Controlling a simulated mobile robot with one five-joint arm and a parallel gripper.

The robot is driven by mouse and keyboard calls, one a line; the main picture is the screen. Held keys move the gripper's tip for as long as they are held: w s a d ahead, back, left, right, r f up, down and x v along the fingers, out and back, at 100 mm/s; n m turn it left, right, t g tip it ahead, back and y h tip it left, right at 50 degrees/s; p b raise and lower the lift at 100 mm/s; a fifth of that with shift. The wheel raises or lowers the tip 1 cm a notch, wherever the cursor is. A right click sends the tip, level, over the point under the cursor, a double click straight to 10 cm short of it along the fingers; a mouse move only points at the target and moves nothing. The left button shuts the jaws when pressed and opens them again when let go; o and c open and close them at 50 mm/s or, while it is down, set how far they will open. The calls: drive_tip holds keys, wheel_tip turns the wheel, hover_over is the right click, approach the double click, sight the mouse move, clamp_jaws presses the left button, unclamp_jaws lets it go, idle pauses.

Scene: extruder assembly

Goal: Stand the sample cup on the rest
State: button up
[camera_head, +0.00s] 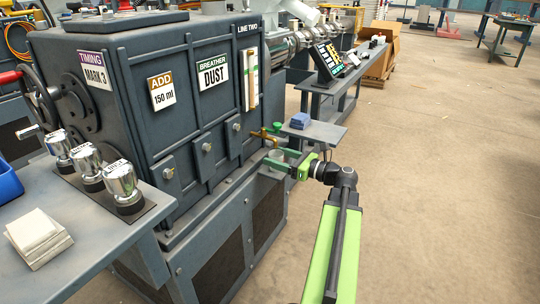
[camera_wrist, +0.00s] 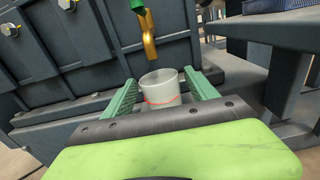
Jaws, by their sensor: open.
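The sample cup (camera_wrist: 161,88) is a pale grey, open-topped cup with a red line around it. In the wrist view it stands upright, or nearly so, between the two green fingers of my gripper (camera_wrist: 160,80). The fingers are open, one on each side of the cup, with a gap visible on the right. My gripper's body hides the cup's bottom, so I cannot tell what bears it. In the head view my gripper (camera_head: 286,158) reaches in beside the machine, low under the brass tap. I cannot make out the rest clearly.
A brass tap (camera_wrist: 149,42) with a green handle hangs just above and behind the cup. A grey shelf (camera_head: 318,131) with blue cloths (camera_head: 300,121) juts out close by on the right. The machine's dark wall (camera_head: 205,145) stands behind. Open floor lies to the right.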

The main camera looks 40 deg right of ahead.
drive_tip(key=v, duration=1.4)
